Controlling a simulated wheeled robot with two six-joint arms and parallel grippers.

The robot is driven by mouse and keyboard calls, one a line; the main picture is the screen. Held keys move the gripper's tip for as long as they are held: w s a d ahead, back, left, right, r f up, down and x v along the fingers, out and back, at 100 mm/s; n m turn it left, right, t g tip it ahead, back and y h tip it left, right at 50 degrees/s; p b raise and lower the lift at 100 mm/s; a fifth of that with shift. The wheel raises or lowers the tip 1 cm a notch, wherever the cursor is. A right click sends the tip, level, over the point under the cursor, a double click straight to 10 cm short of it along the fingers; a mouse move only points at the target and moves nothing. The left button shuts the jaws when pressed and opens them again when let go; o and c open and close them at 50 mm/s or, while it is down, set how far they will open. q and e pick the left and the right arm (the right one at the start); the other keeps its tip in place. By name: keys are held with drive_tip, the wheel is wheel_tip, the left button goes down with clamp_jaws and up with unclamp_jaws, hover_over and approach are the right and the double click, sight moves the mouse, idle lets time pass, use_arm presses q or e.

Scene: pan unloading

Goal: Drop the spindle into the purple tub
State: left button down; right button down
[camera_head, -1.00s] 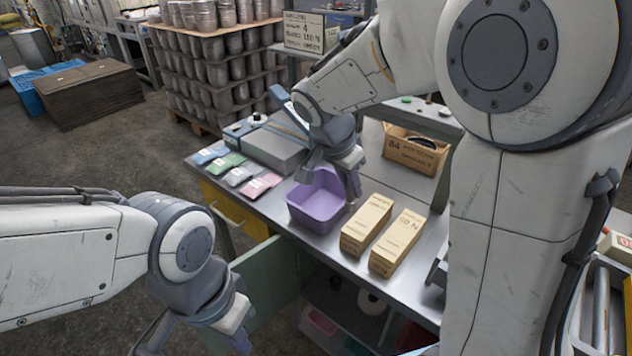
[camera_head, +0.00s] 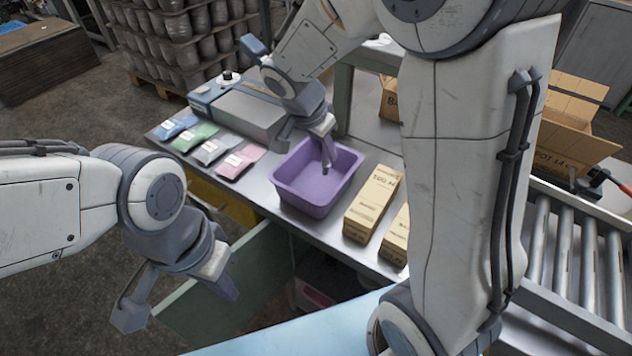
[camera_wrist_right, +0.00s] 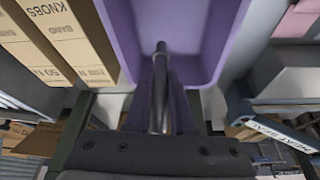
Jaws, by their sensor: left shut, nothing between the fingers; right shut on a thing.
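The purple tub (camera_head: 301,204) stands open on the grey bench, and its wall shows in the right wrist view (camera_wrist_right: 125,45). My right gripper (camera_head: 327,158) points down over the tub's opening. It is shut on the spindle, a slim grey metal rod (camera_wrist_right: 159,90) between the fingers. In the wrist view the rod lies across the tub's inside; its height above the floor is hard to tell. My left gripper (camera_head: 226,286) is shut and empty at lower left, away from the bench top.
Tan cartons (camera_head: 372,203) stand right of the tub. Coloured packets (camera_head: 240,161) and a grey box (camera_head: 248,115) lie to its left. An open green drawer front (camera_head: 225,300) juts out below. A roller conveyor (camera_head: 565,255) is at right.

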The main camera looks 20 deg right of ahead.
drive_tip(key=shift+f+b, duration=0.55)
drive_tip(key=shift+f, duration=0.85)
drive_tip(key=c, duration=0.7)
unclamp_jaws()
drive_tip(key=shift+s, duration=0.1)
drive_tip(key=v, duration=1)
drive_tip(key=shift+a+r, duration=0.15)
drive_tip(key=shift+r, duration=0.1)
drive_tip(key=s+a+f+n+y, duration=0.1)
drive_tip(key=s+a+f+n, duration=0.1)
drive_tip(key=s+n, duration=0.4)
drive_tip(key=s+a+f+n+g+y, duration=0.1)
drive_tip(key=s+a+f+n+y, duration=0.1)
drive_tip(key=s+a+n, duration=0.3)
drive_tip(key=s+a+f+n+g+y, duration=0.1)
drive_tip(key=s+a+f+n, duration=0.2)
drive_tip(key=s+n, duration=0.5)
drive_tip(key=shift+s+a+n+y+p, duration=0.15)
drive_tip(key=shift+s+y+p, duration=0.05)
drive_tip(key=shift+s, duration=0.5)
drive_tip(key=shift+s+a+n+y+p, duration=0.15)
drive_tip(key=shift+s+y, duration=0.05)
drive_tip(key=shift+s, duration=0.5)
